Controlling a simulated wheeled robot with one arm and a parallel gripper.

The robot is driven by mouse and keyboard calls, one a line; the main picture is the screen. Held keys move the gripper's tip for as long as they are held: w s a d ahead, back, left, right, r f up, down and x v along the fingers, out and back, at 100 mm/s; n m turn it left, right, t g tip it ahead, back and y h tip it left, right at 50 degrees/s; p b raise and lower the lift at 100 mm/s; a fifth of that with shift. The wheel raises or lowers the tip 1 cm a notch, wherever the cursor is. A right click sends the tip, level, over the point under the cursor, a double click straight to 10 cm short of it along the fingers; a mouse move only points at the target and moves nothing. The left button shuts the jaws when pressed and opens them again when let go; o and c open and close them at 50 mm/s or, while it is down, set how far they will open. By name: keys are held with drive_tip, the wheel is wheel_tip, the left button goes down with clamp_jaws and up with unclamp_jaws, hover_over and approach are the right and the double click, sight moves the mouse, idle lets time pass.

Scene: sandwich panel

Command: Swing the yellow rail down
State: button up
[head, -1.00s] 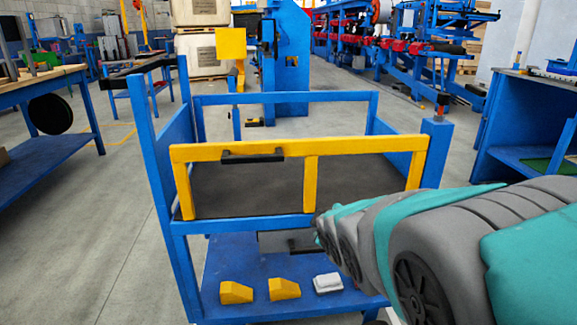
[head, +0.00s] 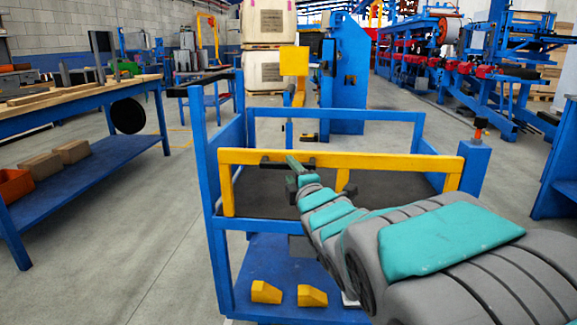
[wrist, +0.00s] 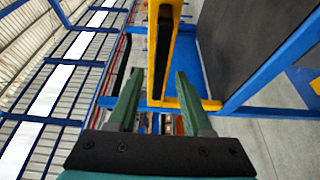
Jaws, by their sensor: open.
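The yellow rail (head: 385,163) stands upright across the front of the blue cart (head: 216,225), above its dark deck. A black handle (head: 270,163) is fixed near the left part of its top bar. My gripper (head: 298,176) is in front of the rail near the handle, with my arm reaching in from the right and hiding part of the rail. In the wrist view the fingers of my gripper (wrist: 157,90) are apart and empty. The yellow rail (wrist: 178,45) and handle (wrist: 163,50) lie ahead, between the directions of the fingers. I see no contact.
A blue post (head: 474,165) with an orange-and-black top stands at the cart's right front corner. Yellow wedge blocks (head: 266,292) lie on the lower shelf. A workbench (head: 80,125) stands at left, with open floor (head: 165,230) between it and the cart.

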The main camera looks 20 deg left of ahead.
sight(288, 167)
drive_tip(key=shift+x, duration=1.95)
drive_tip(key=shift+c, duration=0.2)
clamp_jaws()
